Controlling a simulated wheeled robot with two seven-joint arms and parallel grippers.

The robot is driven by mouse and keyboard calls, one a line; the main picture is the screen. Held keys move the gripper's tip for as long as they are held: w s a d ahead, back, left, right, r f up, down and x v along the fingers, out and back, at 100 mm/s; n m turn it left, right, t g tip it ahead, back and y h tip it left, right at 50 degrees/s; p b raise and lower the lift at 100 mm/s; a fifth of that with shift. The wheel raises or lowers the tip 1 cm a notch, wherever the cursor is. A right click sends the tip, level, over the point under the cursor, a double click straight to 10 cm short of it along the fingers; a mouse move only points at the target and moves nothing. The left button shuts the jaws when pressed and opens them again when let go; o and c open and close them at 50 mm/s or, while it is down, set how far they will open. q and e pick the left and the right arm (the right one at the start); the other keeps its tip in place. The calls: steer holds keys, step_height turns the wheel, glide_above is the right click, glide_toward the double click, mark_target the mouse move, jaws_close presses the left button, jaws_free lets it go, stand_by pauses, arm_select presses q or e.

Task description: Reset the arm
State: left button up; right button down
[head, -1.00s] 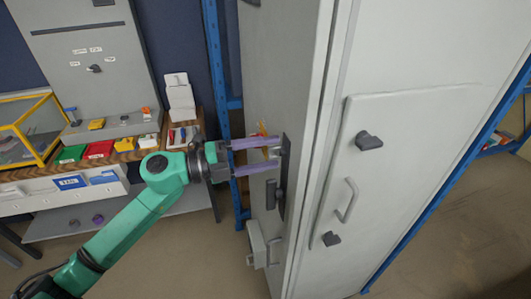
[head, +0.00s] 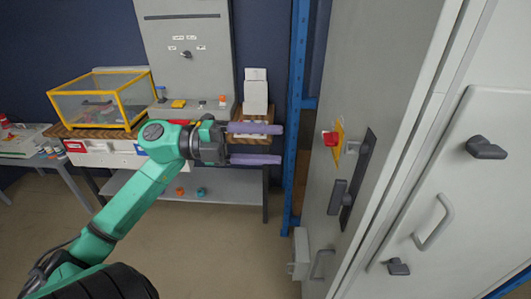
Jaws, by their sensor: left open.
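My left gripper (head: 280,144) is in the middle of the head view on its green arm. Its two purple fingers point right and are spread apart with nothing between them. It appears left of the tall grey cabinet (head: 392,60), in front of the blue post and the workbench. On the cabinet's side are a dark handle plate (head: 357,180) and a red switch on a yellow plate (head: 334,142). My right gripper does not show.
A workbench (head: 160,131) at the back holds a yellow-framed clear case (head: 103,102) and a grey control panel (head: 187,45). A blue post (head: 297,110) stands between bench and cabinet. The cabinet front has a bar handle (head: 434,222). The floor at the lower middle is open.

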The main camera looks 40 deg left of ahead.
arm_select(q)
steer(key=shift+a, duration=0.1)
stand_by(0.4)
